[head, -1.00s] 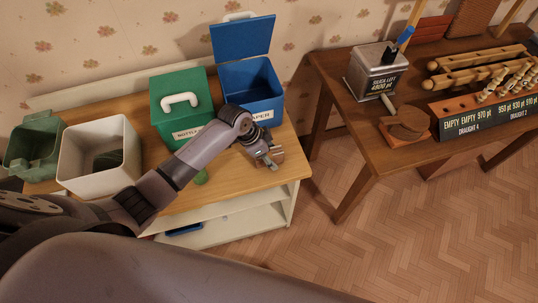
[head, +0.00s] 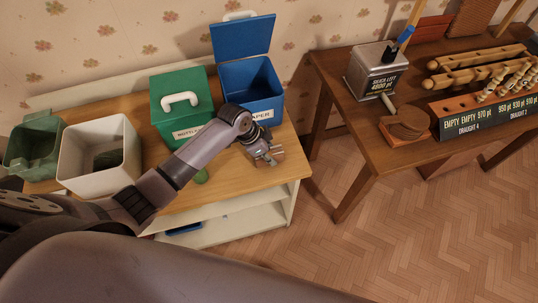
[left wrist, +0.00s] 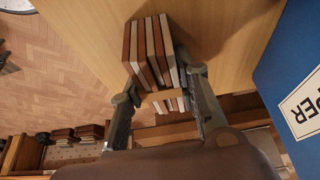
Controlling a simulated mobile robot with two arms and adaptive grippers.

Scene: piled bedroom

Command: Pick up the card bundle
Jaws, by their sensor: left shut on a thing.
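The card bundle (left wrist: 151,50) is a stack of brown and white layers with a tan band (left wrist: 162,96) around it. In the left wrist view it sits between the two fingers of my left gripper (left wrist: 160,100), which is shut on it. In the head view my left gripper (head: 268,155) is at the front right corner of the wooden shelf top, in front of the blue bin. There the gripper hides most of the bundle (head: 278,157). I cannot tell whether the bundle still touches the top. My right gripper is not in view.
The blue paper bin (head: 262,80) with raised lid, a green lidded box (head: 180,110), a white bin (head: 82,165) and a green bin (head: 30,150) stand on the shelf unit (head: 240,180). A small green round thing (head: 201,176) lies near my arm. A dark table (head: 345,135) stands right.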

